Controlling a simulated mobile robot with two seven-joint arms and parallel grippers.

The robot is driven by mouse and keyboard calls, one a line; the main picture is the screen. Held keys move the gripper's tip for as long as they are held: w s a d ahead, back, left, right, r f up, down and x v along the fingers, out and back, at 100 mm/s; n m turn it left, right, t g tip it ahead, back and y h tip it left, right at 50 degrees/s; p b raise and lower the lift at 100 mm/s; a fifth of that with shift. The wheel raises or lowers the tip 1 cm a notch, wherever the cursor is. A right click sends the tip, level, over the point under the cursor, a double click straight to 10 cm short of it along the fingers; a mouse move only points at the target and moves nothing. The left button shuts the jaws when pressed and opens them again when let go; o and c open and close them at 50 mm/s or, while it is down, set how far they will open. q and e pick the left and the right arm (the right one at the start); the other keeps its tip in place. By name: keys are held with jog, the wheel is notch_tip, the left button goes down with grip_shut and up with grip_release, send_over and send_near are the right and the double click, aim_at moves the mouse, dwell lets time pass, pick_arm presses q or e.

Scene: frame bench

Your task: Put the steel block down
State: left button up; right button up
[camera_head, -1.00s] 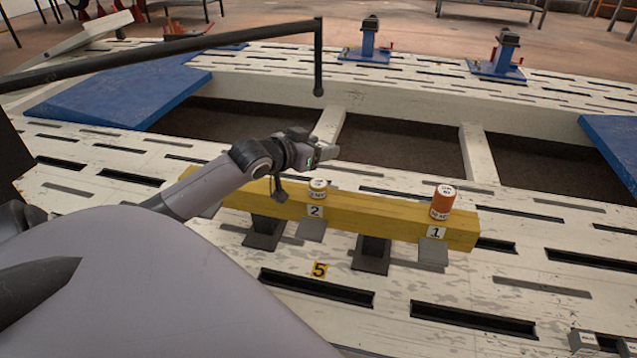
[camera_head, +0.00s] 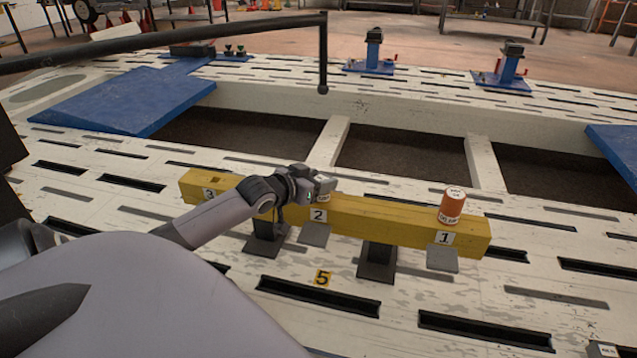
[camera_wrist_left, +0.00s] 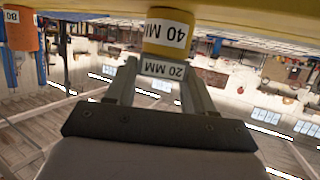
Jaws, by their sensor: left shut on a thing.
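My left gripper (camera_head: 318,182) is shut on a steel block (camera_wrist_left: 163,69) marked 20 MM. In the wrist view, which is upside down, the block sits between the two fingers. A yellow cylinder (camera_wrist_left: 172,32) marked 40 MM stands on the beam, in line with the block. The block is at the cylinder's top end; I cannot tell for sure whether they touch. In the head view the gripper is over station 2 of the yellow beam (camera_head: 375,217) and mostly hides this cylinder. My right gripper is not in view.
An orange cylinder (camera_head: 452,206) stands upright on the beam at station 1. Station 3 at the beam's left end is bare. Dark posts hold the beam above a slotted white table (camera_head: 200,290). A dark bar crosses the upper left. Blue plates and fixtures lie farther back.

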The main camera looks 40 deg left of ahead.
pick_arm(q)
jog(key=o, duration=1.3)
